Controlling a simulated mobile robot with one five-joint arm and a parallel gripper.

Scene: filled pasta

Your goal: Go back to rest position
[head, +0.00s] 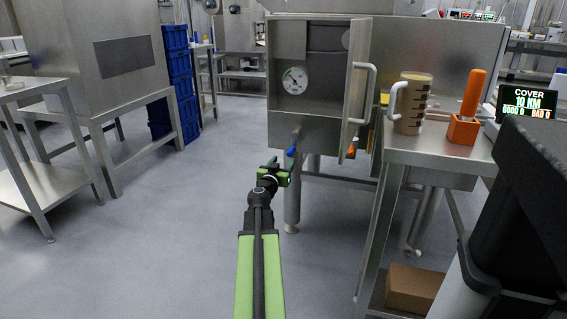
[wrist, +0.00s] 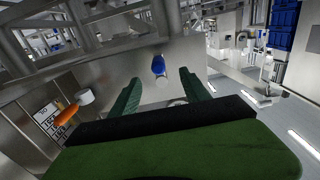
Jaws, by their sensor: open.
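My gripper (head: 276,173) is at the end of my green arm in the head view, in front of the steel machine (head: 435,45) and below its open door (head: 358,85). In the wrist view its two dark green fingers (wrist: 157,90) stand apart with nothing between them. A blue knob or handle (wrist: 158,66) shows beyond the fingertips on a steel surface. It also shows just above the gripper in the head view (head: 292,151). The gripper looks apart from it, though the exact gap is hard to tell.
A steel table (head: 425,158) at the right holds a measuring jug (head: 412,105) and an orange-handled tool in an orange block (head: 466,112). A cardboard box (head: 412,288) sits below. A display (head: 527,103) stands beside it. Blue crates (head: 178,75) stand at the left. The floor (head: 170,235) left of my arm is clear.

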